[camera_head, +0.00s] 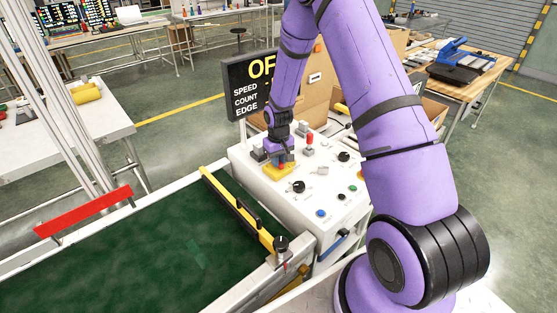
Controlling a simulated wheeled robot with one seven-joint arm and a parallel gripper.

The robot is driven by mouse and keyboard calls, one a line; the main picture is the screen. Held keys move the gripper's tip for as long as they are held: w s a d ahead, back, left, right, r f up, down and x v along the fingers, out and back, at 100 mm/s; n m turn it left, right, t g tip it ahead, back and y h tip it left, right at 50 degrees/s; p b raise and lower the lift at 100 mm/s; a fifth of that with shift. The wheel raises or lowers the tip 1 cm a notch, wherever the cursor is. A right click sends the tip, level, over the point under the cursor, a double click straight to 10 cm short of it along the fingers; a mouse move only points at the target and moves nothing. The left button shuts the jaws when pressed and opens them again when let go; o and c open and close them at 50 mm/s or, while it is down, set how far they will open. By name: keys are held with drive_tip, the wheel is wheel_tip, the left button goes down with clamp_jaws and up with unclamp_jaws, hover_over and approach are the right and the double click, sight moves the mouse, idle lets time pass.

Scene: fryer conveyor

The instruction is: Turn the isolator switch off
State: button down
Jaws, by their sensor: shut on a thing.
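The white control box (330,195) stands at the end of the conveyor and carries several knobs and buttons. A yellow plate with a red part on it, which looks like the isolator switch (277,173), sits near the box's left edge. My gripper (281,162) points down onto it and is shut on the red part. The fingers hide most of the switch, so its handle angle cannot be told. A dark display (245,88) behind the box reads "OF", with the rest hidden by my arm, above "SPEED", "COUNT" and "EDGE".
The green conveyor belt (130,255) lies to the left, with a yellow-and-black bar (236,208) along it. A red lever (309,139) and black knobs (298,186) stand close to my gripper on the box. Cardboard boxes (325,88) are behind.

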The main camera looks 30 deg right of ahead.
drive_tip(key=shift+n, duration=1.1)
drive_tip(key=c, duration=1)
unclamp_jaws()
drive_tip(key=shift+c, duration=0.2)
wheel_tip(320, 180, up, 11)
